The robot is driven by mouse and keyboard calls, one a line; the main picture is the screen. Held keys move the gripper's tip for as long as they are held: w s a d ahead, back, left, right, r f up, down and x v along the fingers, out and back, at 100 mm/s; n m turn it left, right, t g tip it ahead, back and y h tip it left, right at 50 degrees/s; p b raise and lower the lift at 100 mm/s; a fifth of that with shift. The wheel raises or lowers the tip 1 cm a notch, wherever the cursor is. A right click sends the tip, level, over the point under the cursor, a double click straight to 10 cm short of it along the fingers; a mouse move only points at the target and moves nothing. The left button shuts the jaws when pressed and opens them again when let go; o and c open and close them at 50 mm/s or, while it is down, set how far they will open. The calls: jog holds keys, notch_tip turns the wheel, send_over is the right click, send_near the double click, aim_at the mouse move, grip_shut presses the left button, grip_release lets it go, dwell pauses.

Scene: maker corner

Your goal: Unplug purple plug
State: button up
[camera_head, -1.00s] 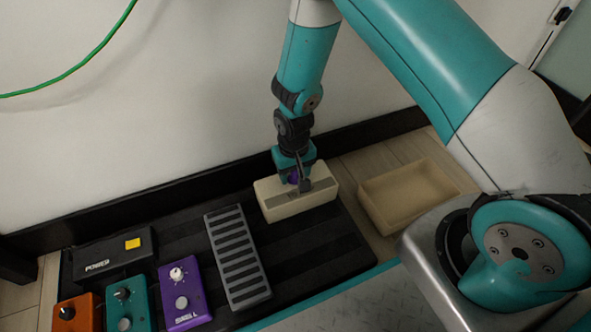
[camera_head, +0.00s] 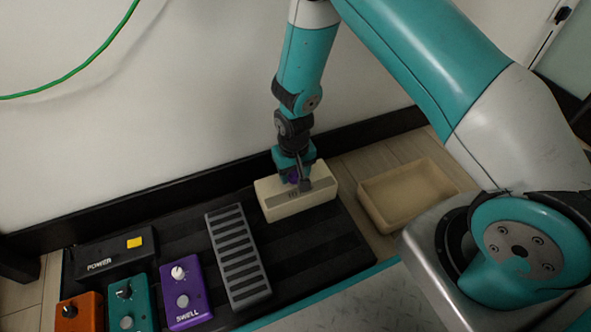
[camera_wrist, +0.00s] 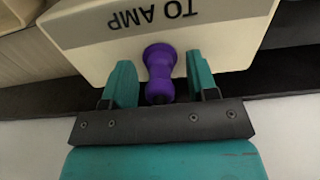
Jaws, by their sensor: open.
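The purple plug (camera_wrist: 160,72) sits at the edge of the cream box (camera_wrist: 90,28) marked "TO AMP" in the wrist view. My gripper (camera_wrist: 160,78) is open, with one teal finger on each side of the plug and a gap showing on both sides. In the head view my gripper (camera_head: 297,180) is over the cream box (camera_head: 290,205), and only a bit of the purple plug (camera_head: 293,178) shows behind the fingers.
A black pedalboard (camera_head: 318,245) carries a grey ribbed pedal (camera_head: 238,258), a purple pedal (camera_head: 185,295), a teal pedal (camera_head: 130,305), an orange pedal (camera_head: 80,312) and a black power box (camera_head: 112,252). An empty beige tray (camera_head: 405,195) lies to the right. The wall is close behind.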

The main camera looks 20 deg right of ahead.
grip_shut()
jog(key=shift+r+p, duration=2.9)
jog(key=shift+r, duration=0.15)
jog(key=d+r+p, duration=0.3)
jog(key=r+p, duration=0.2)
jog(key=r, duration=0.5)
jog(key=s+d+r+p, duration=0.1)
jog(key=d+r+p, duration=0.35)
jog(key=r, duration=0.55)
jog(key=d+r+p, duration=0.3)
jog(key=r+p, duration=0.3)
jog(key=r, duration=0.5)
notch_tip(320, 180, up, 26)
jog(key=s+p, duration=0.2)
jog(key=p, duration=3.4)
jog(key=shift+a+r, duration=0.2)
jog(key=shift+a, duration=0.05)
